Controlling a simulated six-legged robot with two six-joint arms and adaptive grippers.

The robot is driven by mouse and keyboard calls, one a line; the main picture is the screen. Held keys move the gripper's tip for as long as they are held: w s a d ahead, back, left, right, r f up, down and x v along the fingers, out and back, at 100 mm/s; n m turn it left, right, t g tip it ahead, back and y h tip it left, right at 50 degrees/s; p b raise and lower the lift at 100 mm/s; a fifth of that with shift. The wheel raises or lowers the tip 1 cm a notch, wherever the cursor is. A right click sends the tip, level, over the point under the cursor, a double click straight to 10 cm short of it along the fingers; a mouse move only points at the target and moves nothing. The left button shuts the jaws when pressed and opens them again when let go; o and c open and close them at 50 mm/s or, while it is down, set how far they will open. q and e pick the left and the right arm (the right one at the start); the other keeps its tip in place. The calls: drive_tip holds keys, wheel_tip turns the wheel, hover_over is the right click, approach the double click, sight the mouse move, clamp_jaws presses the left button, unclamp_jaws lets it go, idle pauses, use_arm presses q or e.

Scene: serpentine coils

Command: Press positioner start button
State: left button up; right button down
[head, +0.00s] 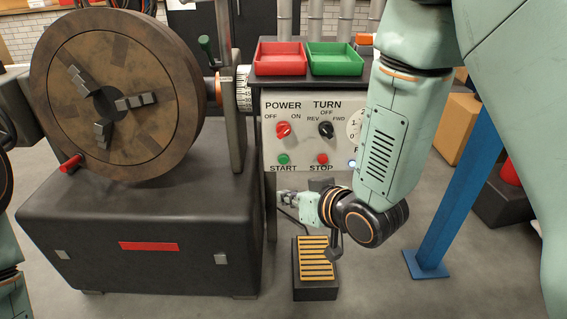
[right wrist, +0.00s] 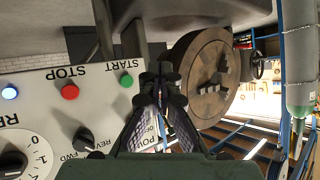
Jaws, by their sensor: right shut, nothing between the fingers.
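The green START button (head: 283,159) sits at the lower left of the white control panel (head: 300,146), left of the red STOP button (head: 322,159). My right gripper (head: 282,196) is shut and empty, just below the START button in the head view. In the right wrist view, which shows the panel upside down, the shut fingertips (right wrist: 160,76) appear beside the START button (right wrist: 126,80), with a gap between them in the picture. The STOP button (right wrist: 70,91) lies farther left there. My left gripper is not in view.
The positioner's round chuck plate (head: 118,95) stands left of the panel on a dark base (head: 140,235). Red (head: 280,59) and green (head: 335,59) trays sit above the panel. A foot pedal (head: 315,260) is on the floor below. A blue post (head: 455,195) stands at right.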

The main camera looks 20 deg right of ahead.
sight(283, 159)
drive_tip(key=shift+a+r, duration=0.1)
drive_tip(key=shift+r, duration=0.05)
drive_tip(key=shift+w, duration=0.1)
drive_tip(key=shift+w+d, duration=0.4)
drive_tip(key=shift+w, duration=1)
drive_tip(key=shift+w+d, duration=0.45)
drive_tip(key=shift+w, duration=0.95)
drive_tip(key=shift+w+d, duration=0.4)
drive_tip(key=shift+w, duration=1)
drive_tip(key=shift+w, duration=0.15)
drive_tip(key=shift+w+d, duration=0.1)
drive_tip(key=shift+w, duration=0.15)
